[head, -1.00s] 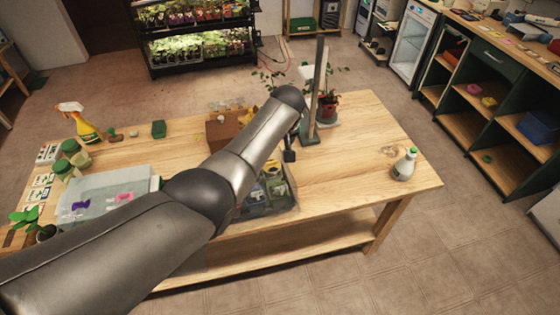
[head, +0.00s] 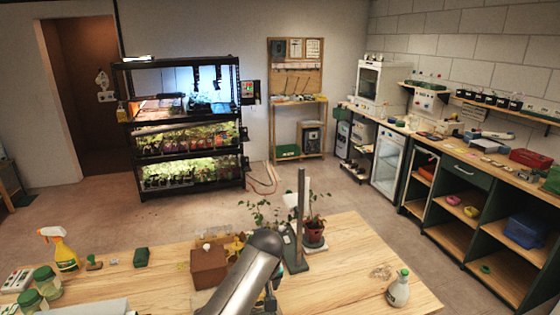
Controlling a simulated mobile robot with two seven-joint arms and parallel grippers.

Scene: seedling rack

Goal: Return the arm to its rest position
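My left arm comes in from the bottom and reaches over the wooden table (head: 345,260). Its forearm covers most of my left gripper (head: 270,299); only a small dark part shows beside the arm, near the foot of a grey upright post (head: 301,215). I cannot see its fingertips or whether it holds anything. My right gripper is not in view.
A potted plant (head: 314,238) stands behind the post. A brown box (head: 208,268) is left of the arm, a white bottle (head: 398,289) at the right and a spray bottle (head: 62,250) at the left. A seedling rack (head: 185,130) stands at the back.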

